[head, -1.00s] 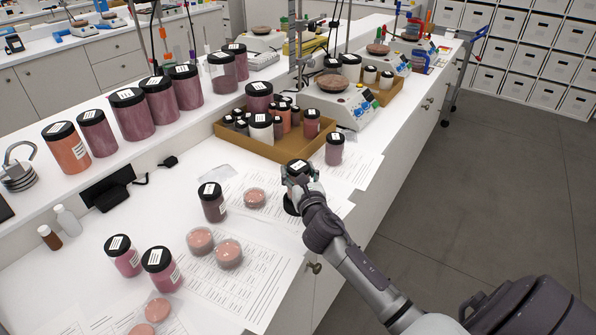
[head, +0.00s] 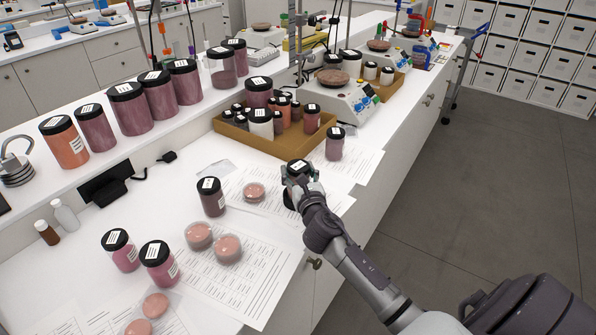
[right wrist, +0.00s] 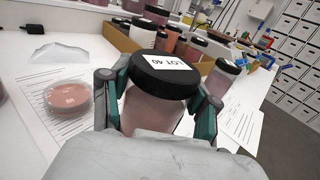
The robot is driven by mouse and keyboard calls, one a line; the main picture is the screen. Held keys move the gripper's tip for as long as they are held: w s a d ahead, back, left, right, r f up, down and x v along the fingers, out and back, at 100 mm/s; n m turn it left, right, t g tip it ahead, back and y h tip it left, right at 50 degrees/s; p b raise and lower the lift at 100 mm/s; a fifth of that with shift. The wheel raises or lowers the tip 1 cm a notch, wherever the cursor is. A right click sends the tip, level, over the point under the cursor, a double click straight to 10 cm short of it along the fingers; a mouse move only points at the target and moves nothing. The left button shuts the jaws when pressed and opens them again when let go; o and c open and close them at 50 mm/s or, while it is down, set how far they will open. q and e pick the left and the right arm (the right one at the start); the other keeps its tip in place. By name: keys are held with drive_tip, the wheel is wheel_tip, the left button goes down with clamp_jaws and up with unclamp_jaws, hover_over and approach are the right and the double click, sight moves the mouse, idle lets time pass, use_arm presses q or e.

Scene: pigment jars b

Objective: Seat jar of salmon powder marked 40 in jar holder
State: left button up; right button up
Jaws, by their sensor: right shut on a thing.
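The jar of salmon powder (right wrist: 155,108) has a black lid with a white label reading LOT 40. My right gripper (right wrist: 158,100) is shut on it, with one finger on each side of the jar below the lid. In the head view the right gripper (head: 297,178) is over the front part of the bench, and the jar's black lid (head: 298,166) shows at its tip; most of the jar is hidden by the gripper. I cannot make out a jar holder in either view. My left gripper is not in view.
A cardboard tray (head: 232,135) of jars stands behind the held jar. A dark jar (head: 211,197) and a petri dish (head: 254,192) are to its left, and another jar (head: 334,144) is to its right. Paper sheets (head: 232,290) lie on the bench.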

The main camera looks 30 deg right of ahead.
drive_tip(key=shift+f+b, duration=0.55)
drive_tip(key=shift+f, duration=0.2)
drive_tip(key=o, duration=1.3)
drive_tip(key=shift+o, duration=0.2)
drive_tip(key=shift+s, duration=0.1)
drive_tip(key=v, duration=1.2)
